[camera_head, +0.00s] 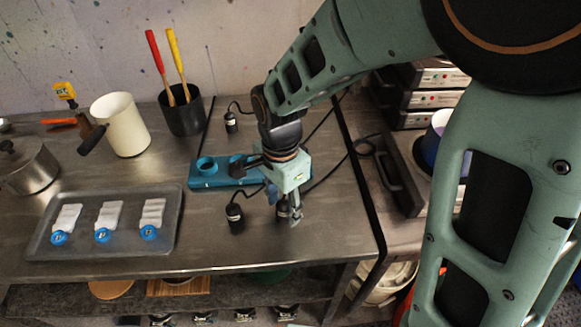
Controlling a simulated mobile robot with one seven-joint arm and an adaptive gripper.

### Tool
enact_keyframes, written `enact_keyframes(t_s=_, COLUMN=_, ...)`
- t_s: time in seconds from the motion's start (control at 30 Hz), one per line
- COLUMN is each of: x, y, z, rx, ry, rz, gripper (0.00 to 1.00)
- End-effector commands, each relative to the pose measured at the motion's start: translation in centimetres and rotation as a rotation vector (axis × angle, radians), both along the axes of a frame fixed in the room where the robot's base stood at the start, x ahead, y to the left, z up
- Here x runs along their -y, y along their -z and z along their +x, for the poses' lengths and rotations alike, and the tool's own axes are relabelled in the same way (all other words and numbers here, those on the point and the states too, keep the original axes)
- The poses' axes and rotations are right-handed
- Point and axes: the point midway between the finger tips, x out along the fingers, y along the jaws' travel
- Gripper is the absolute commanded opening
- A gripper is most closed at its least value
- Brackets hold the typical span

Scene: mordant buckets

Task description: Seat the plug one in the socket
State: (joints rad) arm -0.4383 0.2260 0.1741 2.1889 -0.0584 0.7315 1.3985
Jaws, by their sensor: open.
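A teal socket block (208,181) with round raised openings lies on the metal table, its right part hidden behind my wrist. Three black corded plugs are on the table: one plug (231,123) behind the block, one plug (235,217) in front of it, and one plug (282,209) at my gripper. I cannot tell which is plug one. My gripper (292,217) points down in front of the block's right end, open, its fingers beside or around the right plug. Whether they touch it I cannot tell.
A grey tray (100,250) with white packets and blue discs lies at left. A cream pot (121,127), a steel pot (28,168) and a black holder (183,117) with red and yellow handles stand behind. Black cords cross the table at right. Stacked devices (428,97) stand beyond.

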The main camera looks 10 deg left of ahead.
Motion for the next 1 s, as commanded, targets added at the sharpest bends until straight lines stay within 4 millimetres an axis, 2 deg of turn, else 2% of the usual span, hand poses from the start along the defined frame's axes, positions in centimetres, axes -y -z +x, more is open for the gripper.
enact_keyframes(t_s=0.1, x=0.0, y=0.0, z=0.0, rx=0.0, ry=0.0, rz=0.0, gripper=0.43)
enact_keyframes(t_s=0.5, x=0.0, y=-0.1, z=0.0, rx=0.001, ry=0.0, rz=0.001, gripper=0.0)
enact_keyframes(t_s=0.77, x=0.0, y=-0.1, z=0.0, rx=0.001, ry=0.0, rz=0.001, gripper=0.0)
enact_keyframes(t_s=1.0, x=0.2, y=-1.5, z=0.5, rx=0.001, ry=0.002, rz=0.001, gripper=0.0)
